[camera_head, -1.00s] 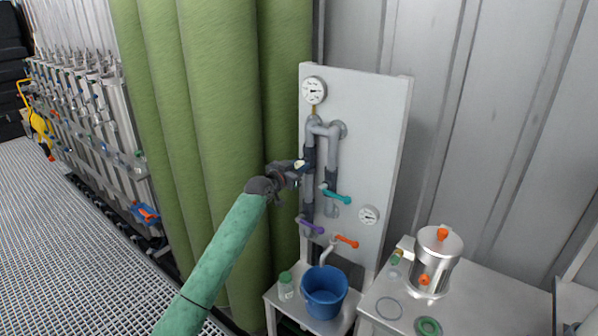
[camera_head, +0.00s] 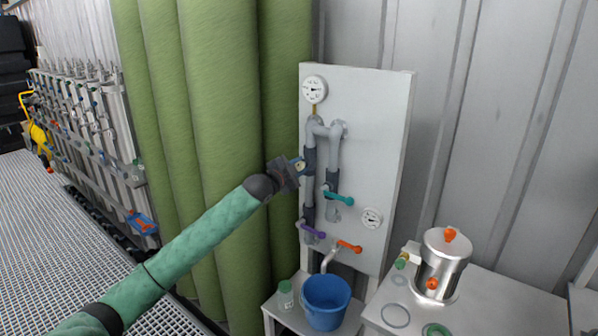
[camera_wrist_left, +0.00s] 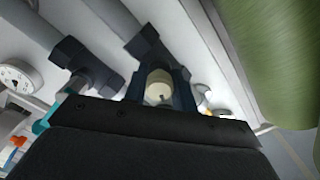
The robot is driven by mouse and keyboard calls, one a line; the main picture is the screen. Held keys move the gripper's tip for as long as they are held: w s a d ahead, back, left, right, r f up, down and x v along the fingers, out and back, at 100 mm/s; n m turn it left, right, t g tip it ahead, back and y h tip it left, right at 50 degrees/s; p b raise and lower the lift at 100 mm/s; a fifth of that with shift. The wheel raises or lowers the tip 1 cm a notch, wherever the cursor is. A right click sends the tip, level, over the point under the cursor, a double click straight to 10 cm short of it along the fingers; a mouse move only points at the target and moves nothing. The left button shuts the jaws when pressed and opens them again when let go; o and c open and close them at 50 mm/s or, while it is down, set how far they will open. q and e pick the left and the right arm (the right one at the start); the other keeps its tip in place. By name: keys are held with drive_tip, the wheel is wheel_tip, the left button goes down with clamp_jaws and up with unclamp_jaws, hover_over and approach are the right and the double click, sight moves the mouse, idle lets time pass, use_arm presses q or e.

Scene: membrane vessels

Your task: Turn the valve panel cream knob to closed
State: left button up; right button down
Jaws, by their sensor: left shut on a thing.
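The valve panel (camera_head: 380,110) is a pale upright board with grey pipes and dark fittings. My left gripper (camera_head: 298,164) is at the upper left pipe of the panel. In the left wrist view the cream knob (camera_wrist_left: 159,88) sits between the two fingers of my left gripper (camera_wrist_left: 160,92), which is shut on it. In the head view the gripper hides most of the knob, with only a small pale bit (camera_head: 300,166) showing. The knob's exact turn angle cannot be read. My right gripper is not in view.
Teal (camera_head: 338,197), purple (camera_head: 312,230) and orange (camera_head: 349,246) handles sit lower on the panel. A gauge (camera_head: 314,89) is above. A blue bucket (camera_head: 325,301) and a bottle (camera_head: 285,296) stand below. Green rolls (camera_head: 225,150) stand close on the left.

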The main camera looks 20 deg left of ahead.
use_arm(q)
drive_tip(key=shift+m, duration=1)
drive_tip(key=shift+r+m, duration=0.1)
drive_tip(key=shift+m, duration=0.4)
drive_tip(key=m+p, duration=0.1)
drive_tip(key=m, duration=0.3)
drive_tip(key=shift+r, duration=0.1)
drive_tip(key=shift+m+p, duration=0.3)
drive_tip(key=shift+m, duration=0.8)
drive_tip(key=m+p, duration=0.1)
drive_tip(key=m, duration=0.2)
drive_tip(key=shift+m+p, duration=0.45)
drive_tip(key=shift+m, duration=0.55)
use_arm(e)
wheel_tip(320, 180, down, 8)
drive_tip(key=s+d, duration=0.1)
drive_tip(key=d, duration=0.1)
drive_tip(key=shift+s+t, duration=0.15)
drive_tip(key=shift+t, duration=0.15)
use_arm(q)
drive_tip(key=shift+f, duration=0.2)
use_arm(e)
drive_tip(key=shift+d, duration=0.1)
